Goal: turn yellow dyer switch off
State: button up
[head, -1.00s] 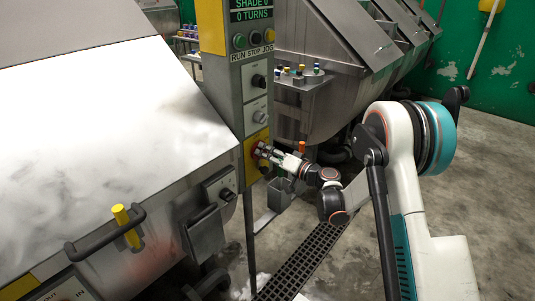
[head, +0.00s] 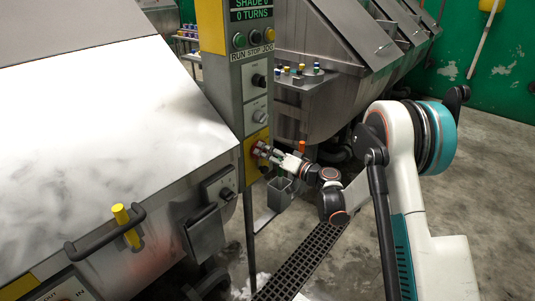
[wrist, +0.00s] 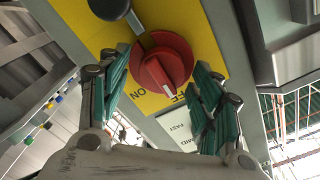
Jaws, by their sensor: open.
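The yellow switch plate (head: 249,166) is low on the grey control column. In the wrist view it is a yellow panel (wrist: 85,25) with a red rotary switch (wrist: 165,62) on it. The switch's raised grip lies at a slant, and part of an "ON" label shows below it. My gripper (head: 262,151) is at the plate in the head view and hides most of the switch. In the wrist view its green-padded fingers are open, one on either side of the red switch. I cannot tell whether they touch it.
A black round knob (wrist: 109,5) is beside the switch. Grey dials (head: 259,116) and run, stop and jog buttons (head: 254,38) are higher on the column. The large steel drum housing (head: 110,130) stands left, and a grey bin (head: 281,193) is below my arm.

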jog(key=v, duration=1.2)
jog(key=s+d+r+g+h, duration=0.1)
jog(key=s+r+g+h, duration=0.35)
jog(key=s+r, duration=0.75)
jog(key=s+d+h, duration=0.5)
jog(key=s+d, duration=0.1)
jog(key=s, duration=0.6)
jog(key=s+d+f+m+h, duration=0.1)
jog(key=s+d+h, duration=0.3)
jog(key=s, duration=0.9)
jog(key=d, duration=0.2)
jog(key=shift+d+m+t+h, duration=0.3)
jog(key=shift+t+h, duration=0.05)
